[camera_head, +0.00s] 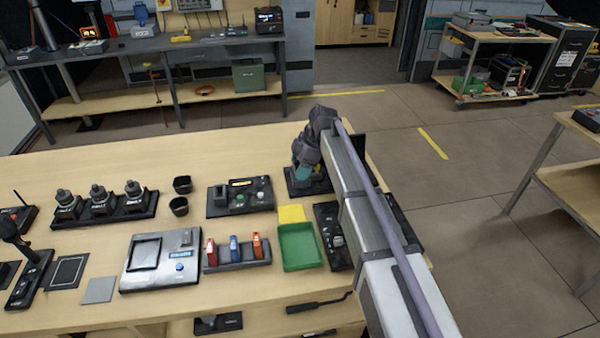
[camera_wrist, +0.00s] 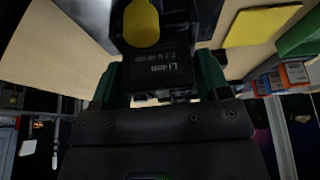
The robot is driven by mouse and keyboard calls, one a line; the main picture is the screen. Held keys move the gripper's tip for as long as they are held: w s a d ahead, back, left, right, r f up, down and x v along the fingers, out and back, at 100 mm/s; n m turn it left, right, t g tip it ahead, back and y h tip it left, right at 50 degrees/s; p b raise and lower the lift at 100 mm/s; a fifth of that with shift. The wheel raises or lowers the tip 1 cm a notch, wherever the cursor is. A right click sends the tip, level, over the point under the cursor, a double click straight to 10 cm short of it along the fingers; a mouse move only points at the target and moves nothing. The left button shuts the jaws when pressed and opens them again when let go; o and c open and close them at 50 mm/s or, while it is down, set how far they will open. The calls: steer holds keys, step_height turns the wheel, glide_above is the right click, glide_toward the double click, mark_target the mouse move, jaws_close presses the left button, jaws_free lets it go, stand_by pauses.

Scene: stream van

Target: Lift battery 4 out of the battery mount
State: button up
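A black battery (camera_wrist: 165,68) with "Li-ion" lettering and a yellow oval patch fills the upper middle of the wrist view. My gripper (camera_wrist: 158,85) has a green finger against each side of it, with no clear gap on either side, so it looks shut on the battery. No number on the battery can be read. In the head view my gripper (camera_head: 304,172) points down at a small black mount (camera_head: 296,188) at the right side of the workbench. The battery and its seat are mostly hidden there by my arm.
A green tray (camera_head: 300,247) and yellow pad (camera_head: 292,214) lie in front of the mount. A holder with coloured cartridges (camera_head: 236,252) and a black panel (camera_head: 239,197) stand to the left. A black strip (camera_head: 333,236) lies beside the tray. Bare bench (camera_head: 225,150) lies behind.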

steer(key=c, duration=0.8)
steer(key=shift+o, duration=0.2)
steer(key=shift+r, duration=0.1)
